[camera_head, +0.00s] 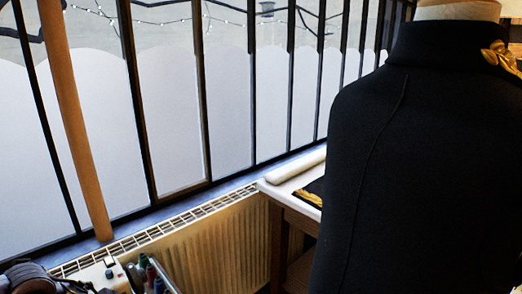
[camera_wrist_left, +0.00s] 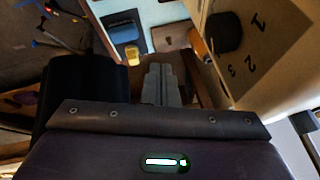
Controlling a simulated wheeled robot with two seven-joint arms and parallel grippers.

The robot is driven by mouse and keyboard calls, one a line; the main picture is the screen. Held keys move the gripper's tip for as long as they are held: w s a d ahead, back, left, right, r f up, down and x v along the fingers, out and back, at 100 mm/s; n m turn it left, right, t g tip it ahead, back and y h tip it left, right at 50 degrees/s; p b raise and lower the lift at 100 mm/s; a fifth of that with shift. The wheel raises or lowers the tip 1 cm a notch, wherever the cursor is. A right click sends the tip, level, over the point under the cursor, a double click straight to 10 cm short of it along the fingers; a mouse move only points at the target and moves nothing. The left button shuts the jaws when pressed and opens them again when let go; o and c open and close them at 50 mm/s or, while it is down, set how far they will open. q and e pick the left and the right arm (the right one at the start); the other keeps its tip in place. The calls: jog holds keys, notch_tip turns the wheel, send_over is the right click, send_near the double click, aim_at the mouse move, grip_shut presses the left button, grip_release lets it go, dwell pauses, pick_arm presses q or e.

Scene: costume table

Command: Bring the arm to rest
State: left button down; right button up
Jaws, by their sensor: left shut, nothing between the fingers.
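My left gripper (camera_wrist_left: 161,72) shows in the left wrist view, with its grey fingers together and nothing between them. It points toward a table area seen from above, apart from the things there as far as I can tell. Neither gripper shows in the head view. My right gripper is not seen in either view.
In the head view, a black-clothed dress form (camera_head: 420,150) stands right, before a radiator (camera_head: 225,240).

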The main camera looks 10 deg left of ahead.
pick_arm(q)
jog(key=s+d+f+n+g+y, duration=0.25)
jog(key=s+d+n, duration=0.65)
jog(key=s+d, duration=0.6)
notch_tip(320, 180, down, 29)
jog(key=d, duration=0.2)
jog(key=s+a+f+g, duration=0.1)
jog(key=s+a+f, duration=0.1)
jog(key=s+f, duration=0.7)
jog(key=s+a+f+g, duration=0.1)
jog(key=s+a+f, duration=0.1)
jog(key=s+f, duration=0.8)
jog(key=shift+s+m, duration=0.35)
jog(key=shift+m, duration=0.05)
